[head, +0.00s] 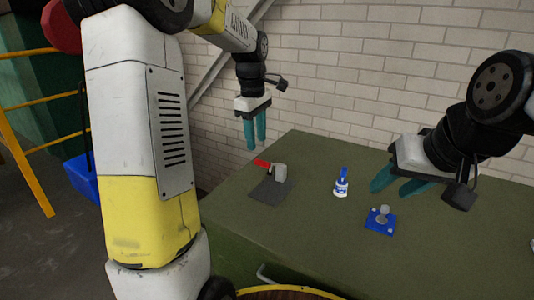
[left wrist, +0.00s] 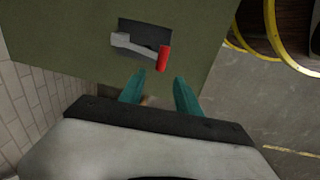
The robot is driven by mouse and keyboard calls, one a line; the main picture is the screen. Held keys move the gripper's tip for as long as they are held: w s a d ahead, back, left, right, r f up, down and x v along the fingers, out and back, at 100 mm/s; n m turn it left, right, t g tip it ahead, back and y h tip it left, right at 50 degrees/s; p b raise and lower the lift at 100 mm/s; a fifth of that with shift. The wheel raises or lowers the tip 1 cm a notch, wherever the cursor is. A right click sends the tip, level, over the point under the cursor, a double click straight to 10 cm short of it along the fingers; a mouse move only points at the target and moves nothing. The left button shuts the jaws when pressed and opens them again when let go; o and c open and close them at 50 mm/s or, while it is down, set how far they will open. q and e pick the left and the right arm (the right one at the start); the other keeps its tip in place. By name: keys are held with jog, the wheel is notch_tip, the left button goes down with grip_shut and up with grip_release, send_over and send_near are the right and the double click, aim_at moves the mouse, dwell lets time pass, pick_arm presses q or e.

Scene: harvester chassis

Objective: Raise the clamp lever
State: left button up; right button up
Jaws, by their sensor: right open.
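The clamp is a grey block (head: 280,172) on a dark plate (head: 270,190) at the left part of the green table. Its lever has a red handle (head: 262,163) that points left from the block in the head view. In the left wrist view a grey arm runs from the block (left wrist: 119,39) to the red handle (left wrist: 163,58), and the handle's angle above the plate is hard to judge. My left gripper (head: 256,144) hangs above the clamp, apart from the handle. It is open and empty in the left wrist view (left wrist: 159,76). My right gripper (head: 390,190) is open and empty.
A blue and white bottle-like item (head: 341,184) stands mid-table. A blue plate with a grey knob (head: 381,219) lies below my right gripper. The green table (head: 300,225) is otherwise mostly bare, with a brick wall (head: 345,80) behind. Yellow rails (head: 30,180) stand at the left.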

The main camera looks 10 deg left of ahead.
aim_at(258, 160)
pick_arm(q)
jog(key=f, duration=0.6)
jog(key=shift+w+d+f, duration=0.15)
jog(key=shift+w+f, duration=0.05)
jog(key=shift+f, duration=0.15)
grip_shut()
dwell(1.1)
